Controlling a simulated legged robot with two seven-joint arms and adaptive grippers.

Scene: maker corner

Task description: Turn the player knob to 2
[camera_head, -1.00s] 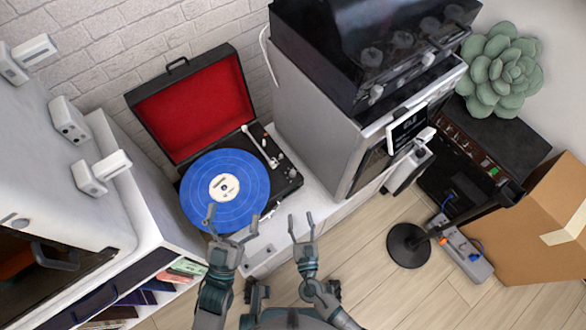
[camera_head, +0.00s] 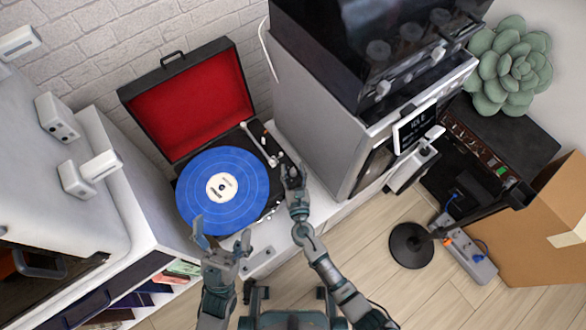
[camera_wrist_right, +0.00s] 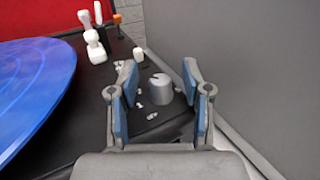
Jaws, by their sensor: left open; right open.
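The record player (camera_head: 250,130) is an open case with a red-lined lid, a blue record (camera_head: 240,205) and a white tonearm. In the right wrist view, a grey round knob (camera_wrist_right: 160,90) stands on the black deck (camera_wrist_right: 95,120), with small white marks beside it. A dark pointer line shows on its top. My right gripper (camera_head: 293,170) is over the player's right edge; in the wrist view its open fingers (camera_wrist_right: 160,68) are on either side of the knob, with gaps showing. In the head view it covers the knob. My left gripper (camera_head: 222,236) is open and empty, just in front of the record.
A grey machine (camera_head: 315,120) with a dark top stands close right of the player, and its side wall is near my right gripper. A white cabinet (camera_head: 60,180) is at left. A black stand (camera_head: 410,245) and a cardboard box (camera_head: 545,230) are at right.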

